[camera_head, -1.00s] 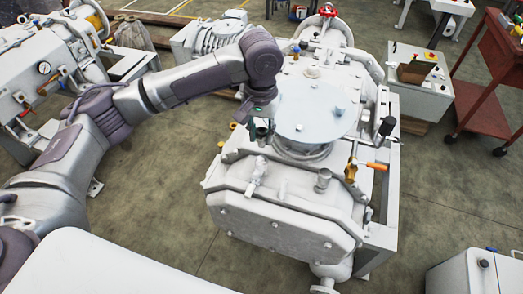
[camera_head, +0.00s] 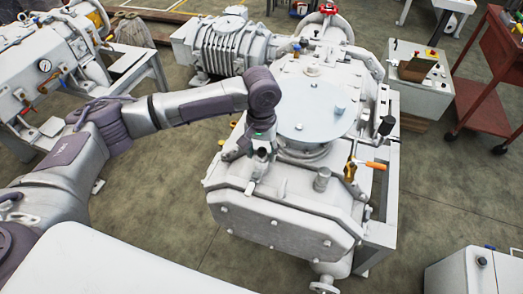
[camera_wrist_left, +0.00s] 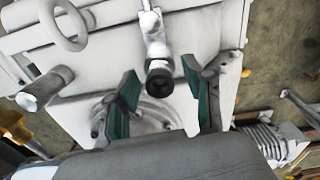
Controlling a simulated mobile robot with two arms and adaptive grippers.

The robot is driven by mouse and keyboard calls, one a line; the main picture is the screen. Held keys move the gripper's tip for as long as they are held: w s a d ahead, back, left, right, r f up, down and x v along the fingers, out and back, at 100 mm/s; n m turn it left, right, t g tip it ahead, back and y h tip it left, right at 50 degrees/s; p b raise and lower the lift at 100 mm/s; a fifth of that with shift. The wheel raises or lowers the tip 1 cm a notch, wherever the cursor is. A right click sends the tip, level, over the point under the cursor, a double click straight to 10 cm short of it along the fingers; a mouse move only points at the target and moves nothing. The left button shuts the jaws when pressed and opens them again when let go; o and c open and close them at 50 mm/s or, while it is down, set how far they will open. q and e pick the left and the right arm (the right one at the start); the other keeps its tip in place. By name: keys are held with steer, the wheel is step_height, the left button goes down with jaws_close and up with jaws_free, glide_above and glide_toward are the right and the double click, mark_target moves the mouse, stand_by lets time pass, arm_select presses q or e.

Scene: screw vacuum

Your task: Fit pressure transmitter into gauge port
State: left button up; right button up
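The pressure transmitter seems to be the small silver fitting (camera_head: 249,184) on the front top of the white vacuum pump, below my left gripper (camera_head: 258,152) in the head view. In the left wrist view the fitting (camera_wrist_left: 155,40) has a dark round end towards the camera. My left gripper (camera_wrist_left: 164,78) is open there, with its teal-padded fingers on either side of that end. A clear gap shows on each side, so it does not grip it. I cannot tell which opening is the gauge port. My right gripper is not in view.
A pale round disc (camera_head: 312,108) lies on the pump just behind the gripper. A short stub (camera_head: 322,180) and an orange-handled tool (camera_head: 376,165) are to the right. A red cart (camera_head: 487,85) stands at the far right. Floor is free beside the pump.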

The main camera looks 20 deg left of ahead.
arm_select(q)
steer(key=shift+r, duration=0.25)
step_height(320, 180, up, 12)
steer(key=b, duration=0.1)
steer(key=shift+f, duration=0.2)
steer(key=shift+f, duration=0.1)
stand_by(0.5)
